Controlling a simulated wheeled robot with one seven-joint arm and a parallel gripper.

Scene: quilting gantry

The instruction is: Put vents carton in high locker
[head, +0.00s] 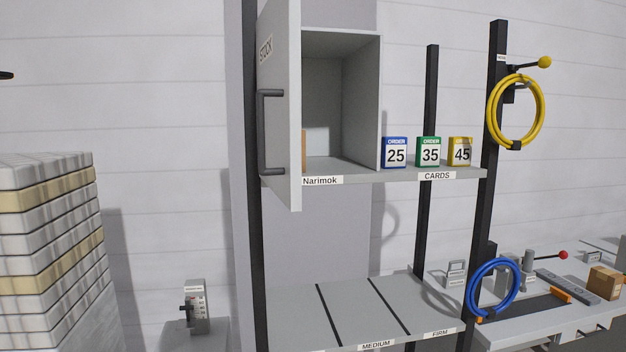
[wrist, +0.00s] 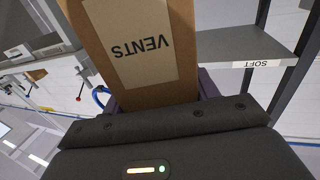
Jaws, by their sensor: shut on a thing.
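The vents carton (wrist: 185,85) is a brown box with a pale label reading VENTS, upside down in the wrist view. My gripper (wrist: 160,93) is shut on it, and its far end is cut off by the frame. The high locker (head: 342,105) is a grey box on the upper shelf in the head view. Its door (head: 281,105) stands open towards me, with a dark handle. A tan and white item (head: 317,146) shows inside the locker, partly hidden by the door. Neither the carton nor my gripper shows in the head view.
Order cards 25, 35 and 45 (head: 428,152) stand right of the locker. The lower shelf (head: 345,305) is bare in view. Dark posts (head: 250,180) frame the rack. Yellow and blue hoses (head: 516,112) hang at right. A padded stack (head: 50,250) stands left.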

